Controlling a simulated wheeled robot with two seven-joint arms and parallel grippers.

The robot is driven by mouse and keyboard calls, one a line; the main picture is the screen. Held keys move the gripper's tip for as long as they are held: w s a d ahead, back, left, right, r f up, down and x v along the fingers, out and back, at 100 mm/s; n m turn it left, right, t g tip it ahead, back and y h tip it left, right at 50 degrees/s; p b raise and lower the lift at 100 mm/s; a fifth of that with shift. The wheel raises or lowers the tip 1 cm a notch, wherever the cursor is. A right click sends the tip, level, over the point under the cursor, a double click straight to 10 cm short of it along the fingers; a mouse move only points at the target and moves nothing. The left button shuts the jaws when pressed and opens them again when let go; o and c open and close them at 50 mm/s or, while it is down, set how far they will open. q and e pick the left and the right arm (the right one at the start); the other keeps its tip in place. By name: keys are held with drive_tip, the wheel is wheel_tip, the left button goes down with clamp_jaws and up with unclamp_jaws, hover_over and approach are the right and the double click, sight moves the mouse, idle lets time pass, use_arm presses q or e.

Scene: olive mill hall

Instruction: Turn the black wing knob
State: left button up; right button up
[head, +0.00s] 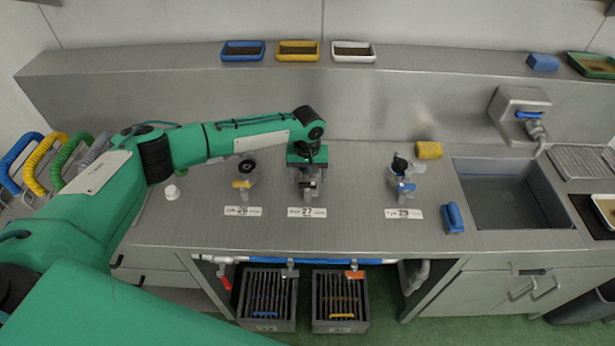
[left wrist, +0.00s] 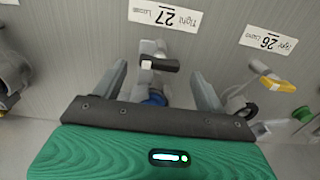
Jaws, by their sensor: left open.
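The black wing knob (left wrist: 160,65) sits on the fitting at label 27 (left wrist: 165,15), its wing lying roughly crosswise with a pale patch at one end. It also shows small in the head view (head: 309,185), below my gripper. My left gripper (head: 306,170) points down over fitting 27 and is open. In the left wrist view its fingers stand on either side of the fitting, with the knob near the fingertips and clear gaps to both. Part of the fitting, with a blue piece, is hidden by the gripper body. My right gripper is out of view.
A fitting with a yellow knob (head: 241,184) stands left at label 26, and another fitting (head: 401,178) stands right at label 29. A yellow block (head: 428,150), a blue item (head: 453,218) and a sink (head: 510,195) are farther right. Bare bench lies between the fittings.

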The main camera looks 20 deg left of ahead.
sight(308, 186)
use_arm(q)
wheel_tip(308, 186, down, 2)
drive_tip(key=shift+f, duration=0.4)
drive_tip(key=c, duration=1)
